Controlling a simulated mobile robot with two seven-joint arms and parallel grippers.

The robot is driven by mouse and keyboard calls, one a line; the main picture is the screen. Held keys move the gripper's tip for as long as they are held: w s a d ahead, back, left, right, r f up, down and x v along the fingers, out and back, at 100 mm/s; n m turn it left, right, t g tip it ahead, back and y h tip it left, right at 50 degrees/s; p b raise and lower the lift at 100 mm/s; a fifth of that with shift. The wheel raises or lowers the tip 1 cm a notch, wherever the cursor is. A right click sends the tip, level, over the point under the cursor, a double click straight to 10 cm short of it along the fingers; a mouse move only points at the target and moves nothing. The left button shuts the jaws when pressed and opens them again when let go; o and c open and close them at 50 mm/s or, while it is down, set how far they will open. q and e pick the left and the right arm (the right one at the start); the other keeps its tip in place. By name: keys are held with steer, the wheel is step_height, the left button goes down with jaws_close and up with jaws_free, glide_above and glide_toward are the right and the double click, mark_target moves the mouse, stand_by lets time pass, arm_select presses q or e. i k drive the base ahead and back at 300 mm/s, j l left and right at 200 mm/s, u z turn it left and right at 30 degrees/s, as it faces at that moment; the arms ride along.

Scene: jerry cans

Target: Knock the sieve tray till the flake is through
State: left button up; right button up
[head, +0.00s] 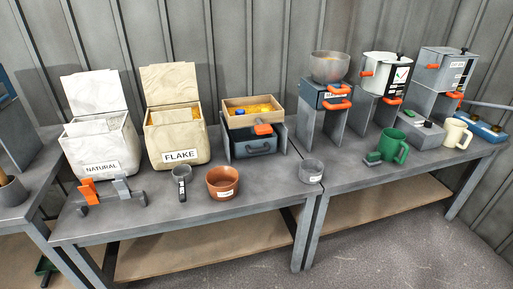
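The sieve tray (236,121) is a shallow wooden frame on a dark stand at the middle of the left bench. Orange-yellow flake (262,108) lies inside it, mostly toward the back and right; the tray's floor is partly hidden by the front wall. An orange knob or block (263,129) is at its front. A blue-grey drawer or bin (262,147) with a handle sits beneath the tray; its inside is hidden. A cream bin labelled FLAKE (181,156) stands open to the left of the tray. Neither of my grippers is in view.
A NATURAL bin (98,166), a grey scoop (182,184), a copper-brown pot (222,182) and a small grey cup (310,171) share the left bench. The right bench holds a hopper bowl (330,67), other machines, a green mug (393,146) and a cream mug (455,133).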

mark_target(252, 105)
steer(key=i+j, duration=0.8)
steer(key=i+z, duration=0.1)
steer(key=z, duration=1.15)
